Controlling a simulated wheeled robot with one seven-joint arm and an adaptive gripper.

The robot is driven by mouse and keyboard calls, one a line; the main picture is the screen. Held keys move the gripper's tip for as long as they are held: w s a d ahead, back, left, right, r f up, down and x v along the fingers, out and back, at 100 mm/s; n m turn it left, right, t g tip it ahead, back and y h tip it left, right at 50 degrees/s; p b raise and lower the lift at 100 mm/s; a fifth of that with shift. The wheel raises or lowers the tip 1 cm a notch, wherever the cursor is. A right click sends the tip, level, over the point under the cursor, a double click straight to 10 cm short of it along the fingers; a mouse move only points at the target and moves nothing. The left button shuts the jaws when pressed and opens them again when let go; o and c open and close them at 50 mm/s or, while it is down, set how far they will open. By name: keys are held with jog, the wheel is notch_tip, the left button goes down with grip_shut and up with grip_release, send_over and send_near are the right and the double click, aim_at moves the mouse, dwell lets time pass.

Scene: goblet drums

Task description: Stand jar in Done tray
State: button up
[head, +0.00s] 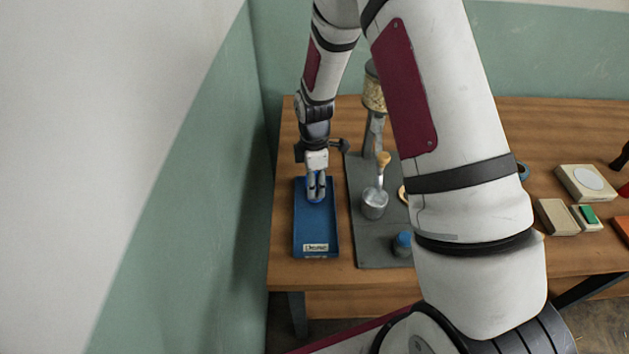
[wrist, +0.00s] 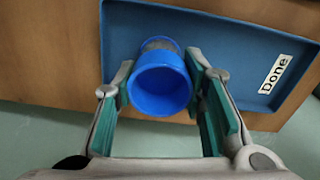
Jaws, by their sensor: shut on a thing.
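My gripper (head: 316,188) points down over the blue Done tray (head: 316,233) at the left end of the table. In the wrist view, its green-padded fingers (wrist: 162,78) are shut on a blue jar (wrist: 160,88), one on each side. A greyish part of the jar shows beyond its blue rim. In the head view the fingers mostly hide the jar, with a bit of blue (head: 315,200) at their tips. The jar is over the back half of the tray (wrist: 225,45). I cannot tell whether it touches the tray floor.
Right of the tray lies a dark grey mat (head: 370,255) with a metal cup holding a brush (head: 374,204), a blue-topped container (head: 403,243) and a stand with a jar (head: 373,90). Small boxes (head: 556,216) sit further right. A wall is close on the left.

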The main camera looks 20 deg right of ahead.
jog(key=o, duration=1.3)
jog(key=shift+f, duration=0.1)
jog(key=s+r+m+t, duration=0.1)
jog(key=s+r+m, duration=0.1)
jog(key=r, duration=0.9)
jog(key=s+r+m, duration=0.2)
jog(key=s+r, duration=0.1)
jog(key=r, duration=0.8)
jog(key=s+r+m+t, duration=0.1)
jog(key=s+r+m, duration=0.3)
jog(key=s, duration=0.3)
jog(key=s+r+m+t, duration=0.1)
jog(key=s+r+m, duration=0.3)
jog(key=s, duration=0.3)
jog(key=s+r+m+t, duration=0.2)
jog(key=s+r+m, duration=0.2)
jog(key=s, duration=0.3)
jog(key=shift+s+d+b, duration=0.15)
jog(key=shift+d+b, duration=0.05)
jog(key=shift+b, duration=0.1)
